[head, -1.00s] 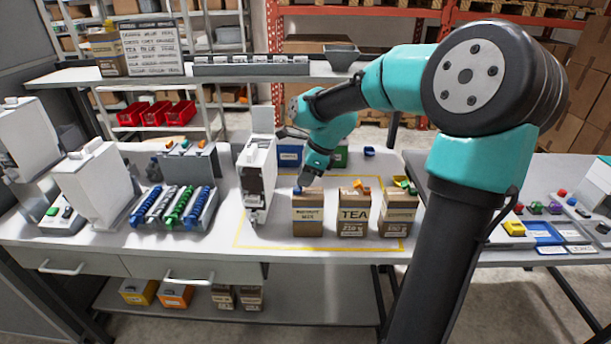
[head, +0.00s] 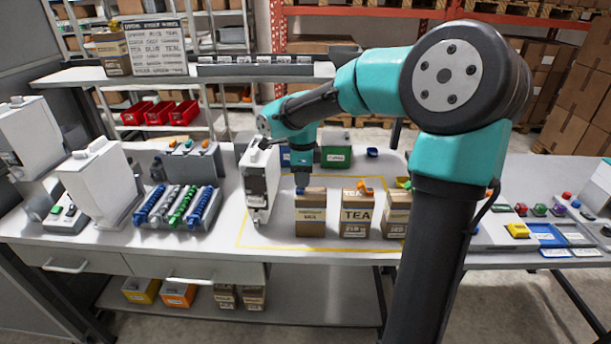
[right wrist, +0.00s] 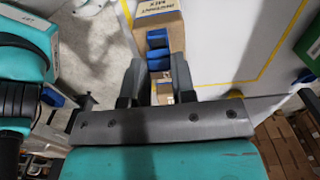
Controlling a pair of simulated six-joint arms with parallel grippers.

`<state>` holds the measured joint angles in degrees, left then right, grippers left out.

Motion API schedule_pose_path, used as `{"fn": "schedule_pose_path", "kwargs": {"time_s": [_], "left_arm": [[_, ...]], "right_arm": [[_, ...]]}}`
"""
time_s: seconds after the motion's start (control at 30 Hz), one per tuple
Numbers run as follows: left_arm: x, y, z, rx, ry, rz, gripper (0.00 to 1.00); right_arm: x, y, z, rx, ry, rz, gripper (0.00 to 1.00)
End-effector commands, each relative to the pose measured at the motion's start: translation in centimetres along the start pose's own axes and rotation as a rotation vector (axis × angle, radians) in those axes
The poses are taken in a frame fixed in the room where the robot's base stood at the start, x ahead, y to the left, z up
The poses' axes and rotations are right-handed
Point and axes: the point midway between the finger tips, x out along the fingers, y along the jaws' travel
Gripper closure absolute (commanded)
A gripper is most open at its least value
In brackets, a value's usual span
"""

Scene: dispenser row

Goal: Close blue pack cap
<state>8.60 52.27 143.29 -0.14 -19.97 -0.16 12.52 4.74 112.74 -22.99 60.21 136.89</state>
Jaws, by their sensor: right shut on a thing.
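A brown paper pack (head: 310,218) stands at the left of a row of packs, inside a yellow outline on the bench. Its blue cap (head: 300,190) shows at its top, partly hidden by my gripper. In the right wrist view, the blue cap (right wrist: 157,40) lies against the pack (right wrist: 160,18), with blue parts at and between the fingertips. My right gripper (head: 302,182) points down at the pack's top; its fingers (right wrist: 156,75) are shut on the blue cap. The exact contact is small and partly hidden. My left gripper is not in view.
A TEA pack (head: 356,215) with an orange cap stands just right, and another pack (head: 395,215) beyond it. A white dispenser (head: 260,180) stands close on the left. Blue and green boxes (head: 336,158) are behind. The bench front is clear.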

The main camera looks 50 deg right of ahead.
Motion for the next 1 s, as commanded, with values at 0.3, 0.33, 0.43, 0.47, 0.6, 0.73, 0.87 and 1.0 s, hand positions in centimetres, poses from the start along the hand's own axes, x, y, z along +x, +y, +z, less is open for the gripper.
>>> {"fn": "schedule_pose_path", "kwargs": {"time_s": [0.3, 0.33, 0.43, 0.47, 0.6, 0.73, 0.87, 1.0], "left_arm": [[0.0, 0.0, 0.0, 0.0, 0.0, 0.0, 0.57], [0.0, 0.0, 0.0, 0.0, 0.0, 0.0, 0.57], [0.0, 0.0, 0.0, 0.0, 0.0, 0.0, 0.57], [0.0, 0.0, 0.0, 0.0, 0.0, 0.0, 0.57], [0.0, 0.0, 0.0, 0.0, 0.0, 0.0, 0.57], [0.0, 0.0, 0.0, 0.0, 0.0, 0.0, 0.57], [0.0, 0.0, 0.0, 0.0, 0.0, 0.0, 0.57], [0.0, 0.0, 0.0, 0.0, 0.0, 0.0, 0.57]], "right_arm": [[0.22, 0.0, 0.78, -0.002, 0.18, 0.001, 0.99], [0.22, 0.0, 0.79, -0.001, 0.19, 0.001, 0.99], [0.24, -0.01, 0.86, 0.0, 0.211, 0.001, 0.99], [0.24, 0.0, 0.87, 0.0, 0.216, 0.001, 0.99], [0.24, -0.01, 0.87, 0.0, 0.225, 0.001, 0.99], [0.24, -0.01, 0.87, 0.0, 0.224, 0.001, 0.99], [0.24, -0.01, 0.87, 0.0, 0.223, 0.001, 0.99], [0.25, 0.0, 0.87, 0.0, 0.223, 0.001, 0.62]]}}
